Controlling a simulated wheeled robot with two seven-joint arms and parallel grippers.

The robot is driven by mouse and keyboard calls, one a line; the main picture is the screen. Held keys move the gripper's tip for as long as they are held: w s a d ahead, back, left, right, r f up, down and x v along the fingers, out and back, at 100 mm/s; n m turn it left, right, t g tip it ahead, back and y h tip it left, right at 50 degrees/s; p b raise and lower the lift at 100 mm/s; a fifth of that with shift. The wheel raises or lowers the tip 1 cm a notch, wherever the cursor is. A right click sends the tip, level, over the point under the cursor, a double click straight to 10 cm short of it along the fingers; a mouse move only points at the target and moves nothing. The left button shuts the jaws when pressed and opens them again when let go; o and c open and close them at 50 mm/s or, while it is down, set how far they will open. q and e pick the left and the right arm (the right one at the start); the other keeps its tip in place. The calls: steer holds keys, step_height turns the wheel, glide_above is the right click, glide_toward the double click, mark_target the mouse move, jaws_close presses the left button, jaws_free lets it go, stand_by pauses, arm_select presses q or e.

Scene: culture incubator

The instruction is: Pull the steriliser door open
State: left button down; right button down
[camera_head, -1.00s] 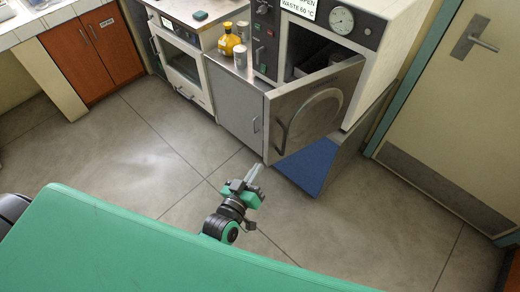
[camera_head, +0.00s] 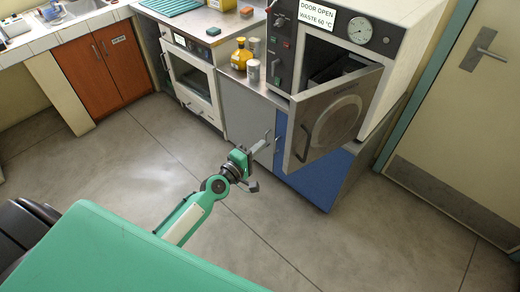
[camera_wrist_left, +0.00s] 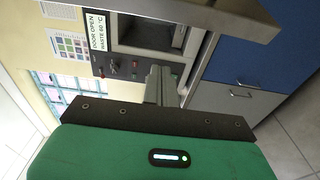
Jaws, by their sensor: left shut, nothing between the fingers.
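The steriliser (camera_head: 395,75) stands on a cabinet at the back right. Its metal door (camera_head: 345,115) is partly open, swung out on its right side, and a dark cavity shows behind it. A bar handle (camera_head: 302,143) is near the door's free left edge. My left gripper (camera_head: 267,140) is shut and empty, apart from the handle and just left of that edge in the head view. In the left wrist view its fingers (camera_wrist_left: 160,86) point at the steriliser front, and the door (camera_wrist_left: 225,12) crosses the upper right. My right gripper is not in view.
A yellow bottle (camera_head: 241,54) and metal cans (camera_head: 252,72) stand on the counter left of the steriliser. A white oven (camera_head: 195,82) is further left. A blue cabinet panel (camera_head: 320,177) is below the door. The floor in front is clear.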

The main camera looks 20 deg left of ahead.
arm_select(q)
steer(key=w+d+p, duration=0.2)
steer(key=w+d, duration=0.2)
steer(key=d, duration=0.1)
steer(key=shift+w+d, duration=0.15)
steer(key=shift+w, duration=0.25)
steer(key=shift+s, duration=0.1)
